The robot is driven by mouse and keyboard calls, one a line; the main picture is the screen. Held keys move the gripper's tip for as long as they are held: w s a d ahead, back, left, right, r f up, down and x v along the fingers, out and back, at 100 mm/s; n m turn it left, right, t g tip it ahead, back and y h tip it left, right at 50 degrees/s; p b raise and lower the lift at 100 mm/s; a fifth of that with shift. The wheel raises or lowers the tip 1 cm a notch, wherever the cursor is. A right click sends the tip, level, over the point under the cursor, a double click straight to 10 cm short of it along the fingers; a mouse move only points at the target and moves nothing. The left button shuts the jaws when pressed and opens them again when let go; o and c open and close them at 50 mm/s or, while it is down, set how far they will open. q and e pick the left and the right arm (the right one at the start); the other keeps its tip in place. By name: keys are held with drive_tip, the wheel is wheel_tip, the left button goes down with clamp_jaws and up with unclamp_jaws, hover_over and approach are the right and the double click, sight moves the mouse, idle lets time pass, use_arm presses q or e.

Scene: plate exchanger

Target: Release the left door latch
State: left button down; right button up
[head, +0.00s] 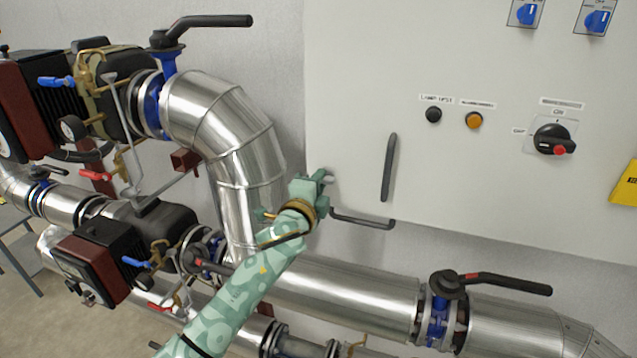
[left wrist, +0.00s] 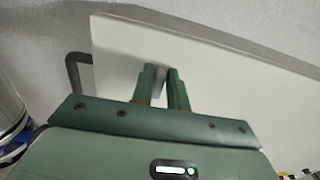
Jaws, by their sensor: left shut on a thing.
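The left door latch (head: 329,179) is a small light-grey piece at the lower left edge of the white cabinet (head: 350,90). In the head view my left gripper (head: 322,178) is at this edge and hides most of the latch. In the left wrist view the two green fingers (left wrist: 163,88) are shut on the grey latch (left wrist: 158,82), which shows as a narrow strip between them, against the white cabinet face (left wrist: 215,85). I cannot tell how far the latch is turned. My right gripper is not in view.
A dark vertical handle (head: 389,168) stands out from the cabinet. A dark bent bar (head: 362,221) is at its lower edge, close right of my gripper. Large silver pipes (head: 225,130) run left and below, with a black-levered valve (head: 450,285). A rotary switch (head: 553,139) is at right.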

use_arm(q)
drive_tip(key=shift+f, duration=0.1)
drive_tip(key=c, duration=1.5)
unclamp_jaws()
drive_tip(key=shift+o, duration=0.2)
drive_tip(key=v, duration=1.6)
drive_tip(key=shift+b, duration=0.3)
drive_tip(key=shift+s, duration=0.1)
